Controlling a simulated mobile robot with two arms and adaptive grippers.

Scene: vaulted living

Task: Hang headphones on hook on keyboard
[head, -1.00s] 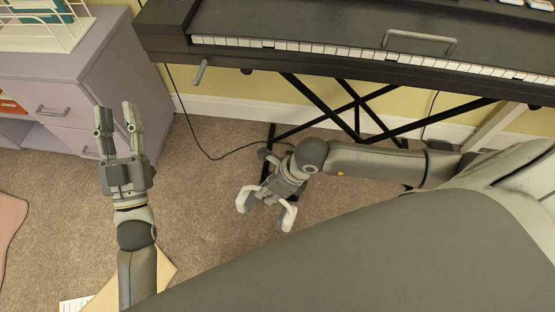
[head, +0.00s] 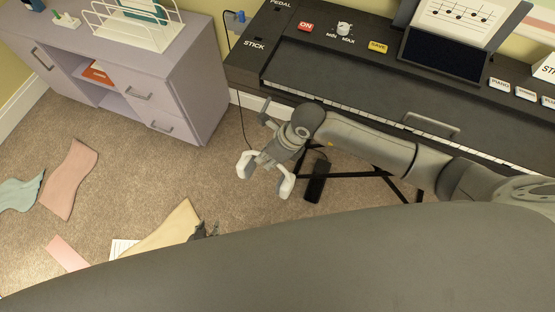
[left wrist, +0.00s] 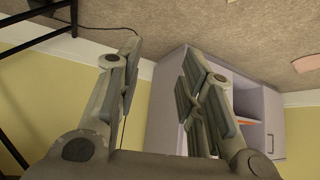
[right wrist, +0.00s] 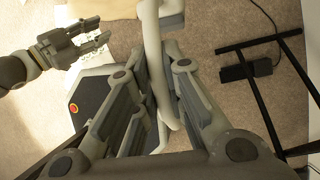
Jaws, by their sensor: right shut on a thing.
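The white headphones (head: 287,183) are in my right gripper (head: 267,160), below the front left part of the keyboard (head: 375,80). In the right wrist view my right gripper (right wrist: 155,85) is shut on their pale band (right wrist: 153,45). The small grey hook (head: 265,108) shows under the keyboard's front left edge, just above my right gripper and partly overlapped by it. The headphones are apart from the hook in the picture. My left gripper (left wrist: 160,75) is open and empty; only its tips (head: 204,230) show in the head view. It also shows in the right wrist view (right wrist: 100,33).
A lilac cabinet (head: 205,95) with a white wire rack (head: 130,25) stands left of the keyboard. A black crossed stand (head: 345,174) and a dark pedal (head: 316,182) are under the keyboard. Cloths and papers lie on the carpet.

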